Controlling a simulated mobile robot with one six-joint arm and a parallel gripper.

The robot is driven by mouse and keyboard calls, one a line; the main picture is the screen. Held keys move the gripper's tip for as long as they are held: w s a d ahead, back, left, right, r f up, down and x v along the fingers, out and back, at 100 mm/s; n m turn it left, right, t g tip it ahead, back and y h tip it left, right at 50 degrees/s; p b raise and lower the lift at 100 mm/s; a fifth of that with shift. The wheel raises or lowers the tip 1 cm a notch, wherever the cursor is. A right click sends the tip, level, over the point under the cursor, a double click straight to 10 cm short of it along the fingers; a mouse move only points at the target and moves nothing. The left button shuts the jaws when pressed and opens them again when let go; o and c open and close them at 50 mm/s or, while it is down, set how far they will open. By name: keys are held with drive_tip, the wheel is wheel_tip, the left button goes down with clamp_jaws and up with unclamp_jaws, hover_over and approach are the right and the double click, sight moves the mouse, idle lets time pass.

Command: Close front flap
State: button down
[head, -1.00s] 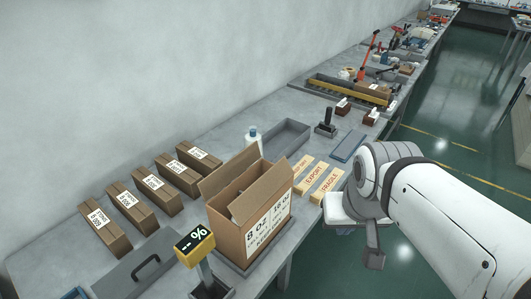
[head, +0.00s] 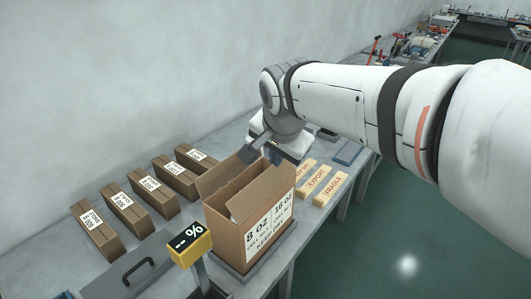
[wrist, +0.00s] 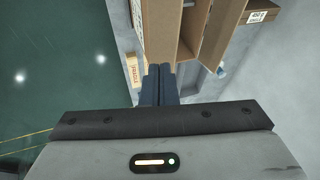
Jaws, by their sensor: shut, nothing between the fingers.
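An open cardboard box (head: 235,236) with "8 OZ" and "16 OZ" printing stands upright on the bench in the head view. A long flap (head: 220,176) at its wall side stands up and tilts outward. Another flap (head: 258,188) rises along the side facing my gripper. My gripper (head: 276,154) is just beyond the box's far end, close to the flaps; contact cannot be told. In the wrist view, the two dark fingers (wrist: 160,82) are together and empty, pointing at the box (wrist: 160,30) with its raised flaps.
Several brown cartons (head: 157,193) lie along the wall side. A yellow display (head: 190,244) stands in front of the box. A dark panel with a handle (head: 135,272) lies at front left. Labelled strips (head: 330,188) lie right of the box.

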sight(263, 177)
drive_tip(key=x, duration=0.2)
drive_tip(key=a+x, duration=0.1)
drive_tip(key=x, duration=0.2)
drive_tip(key=p+x, duration=0.1)
drive_tip(key=x, duration=0.1)
drive_tip(key=shift+w+a, duration=0.25)
drive_tip(key=shift+a, duration=0.05)
drive_tip(key=shift+w+a+f, duration=0.3)
drive_tip(key=shift+a+f, duration=0.05)
drive_tip(key=shift+f, duration=0.1)
